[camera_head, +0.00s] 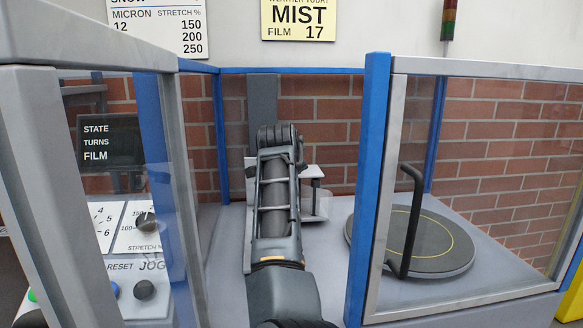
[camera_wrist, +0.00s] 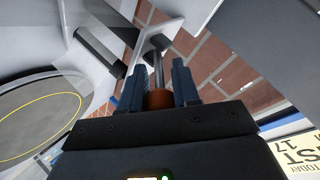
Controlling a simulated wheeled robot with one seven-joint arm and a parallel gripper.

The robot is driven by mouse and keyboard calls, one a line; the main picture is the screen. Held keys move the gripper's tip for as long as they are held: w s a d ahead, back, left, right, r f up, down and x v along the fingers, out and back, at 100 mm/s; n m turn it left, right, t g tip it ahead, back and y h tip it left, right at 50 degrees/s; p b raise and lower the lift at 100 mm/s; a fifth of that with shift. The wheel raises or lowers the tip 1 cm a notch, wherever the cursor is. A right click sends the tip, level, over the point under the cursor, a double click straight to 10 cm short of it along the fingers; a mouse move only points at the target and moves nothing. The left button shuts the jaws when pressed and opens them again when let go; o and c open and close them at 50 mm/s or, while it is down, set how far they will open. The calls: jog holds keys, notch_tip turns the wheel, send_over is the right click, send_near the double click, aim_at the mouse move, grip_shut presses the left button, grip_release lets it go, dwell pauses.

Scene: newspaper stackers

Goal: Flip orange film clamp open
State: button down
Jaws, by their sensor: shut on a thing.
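The orange film clamp (camera_wrist: 158,99) shows in the wrist view as a short orange-brown piece between my two fingers. A grey metal rod rises from it toward a pale plate (camera_wrist: 152,38). My gripper (camera_wrist: 157,77) is shut on the orange piece, with a finger on each side. In the head view my own arm reaches forward to the white carriage (camera_head: 315,195) and hides the clamp and my fingertips. I cannot tell the clamp's angle from these views.
A grey turntable (camera_head: 435,245) with a yellow ring stands right of my arm, also seen at left in the wrist view. Blue-framed clear panels (camera_head: 368,190) flank the opening where my arm reaches. A control panel (camera_head: 140,270) with knobs is at left; a brick wall stands behind.

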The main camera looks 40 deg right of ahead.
jog(key=c, duration=0.9)
grip_release()
jog(key=v, duration=0.8)
jog(key=shift+f, duration=0.1)
